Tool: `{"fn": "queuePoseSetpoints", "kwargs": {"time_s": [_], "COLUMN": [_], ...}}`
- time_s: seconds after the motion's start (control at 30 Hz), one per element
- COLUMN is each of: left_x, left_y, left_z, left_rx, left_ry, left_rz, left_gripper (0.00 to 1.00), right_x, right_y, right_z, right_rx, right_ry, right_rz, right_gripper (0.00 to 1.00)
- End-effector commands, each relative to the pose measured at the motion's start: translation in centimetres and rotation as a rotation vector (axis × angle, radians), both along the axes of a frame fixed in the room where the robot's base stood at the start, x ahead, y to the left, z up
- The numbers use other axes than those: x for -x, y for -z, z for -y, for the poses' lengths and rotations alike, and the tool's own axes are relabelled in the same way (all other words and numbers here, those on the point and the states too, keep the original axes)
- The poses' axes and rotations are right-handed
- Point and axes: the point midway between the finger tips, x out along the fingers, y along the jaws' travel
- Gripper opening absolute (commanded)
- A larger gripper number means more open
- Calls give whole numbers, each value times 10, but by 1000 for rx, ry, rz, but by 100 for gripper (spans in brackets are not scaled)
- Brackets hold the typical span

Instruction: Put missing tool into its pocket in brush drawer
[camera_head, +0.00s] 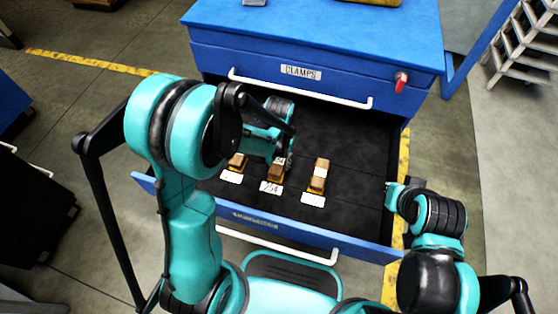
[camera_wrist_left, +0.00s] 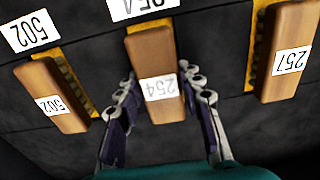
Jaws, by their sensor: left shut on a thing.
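My left gripper (camera_head: 283,158) reaches down into the open drawer (camera_head: 350,215). It is shut on the brush marked 254 (camera_wrist_left: 158,75), a wooden block with a white number tag. In the left wrist view its two fingers (camera_wrist_left: 162,118) lie along the sides of this brush. The brush (camera_head: 275,174) also shows in the head view, in the middle of the row. It lies by a card marked 254 (camera_head: 271,187), with yellow showing under its end. I cannot tell whether it is seated or just above its pocket. My right arm is at the right; its fingers are not clear.
Brush 502 (camera_wrist_left: 52,95) and brush 257 (camera_wrist_left: 287,55) lie on either side, each beside yellow lining and close to the held brush. The closed CLAMPS drawer (camera_head: 300,72) is above. The right part of the open drawer is bare black lining.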

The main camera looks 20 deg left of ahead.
Motion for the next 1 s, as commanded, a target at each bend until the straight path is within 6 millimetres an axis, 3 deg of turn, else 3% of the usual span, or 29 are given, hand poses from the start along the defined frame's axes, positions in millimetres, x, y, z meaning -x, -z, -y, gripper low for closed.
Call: {"fn": "queuePoseSetpoints", "kwargs": {"time_s": [0.13, 0.17, 0.23, 0.53, 0.67, 1.0], "left_x": [0, 0, 0, 0, 0, 0], "left_y": [0, 0, 0, -1, -11, -81], "left_z": [0, 0, 0, 0, 0, 0], "left_rx": [0, 0, 0, 0, 0, 0], "left_ry": [0, 0, 0, 0, 0, 0], "left_rz": [0, 0, 0, 0, 0, 0], "left_gripper": [5, 44, 61, 61, 61, 61], "right_x": [0, 0, 0, 0, 0, 0], "right_y": [0, 0, 0, 0, 0, 0], "right_z": [0, 0, 0, 0, 0, 0], "right_rx": [0, 0, 0, 0, 0, 0], "right_ry": [0, 0, 0, 0, 0, 0], "right_rz": [0, 0, 0, 0, 0, 0], "right_gripper": [0, 0, 0, 0, 0, 0]}}
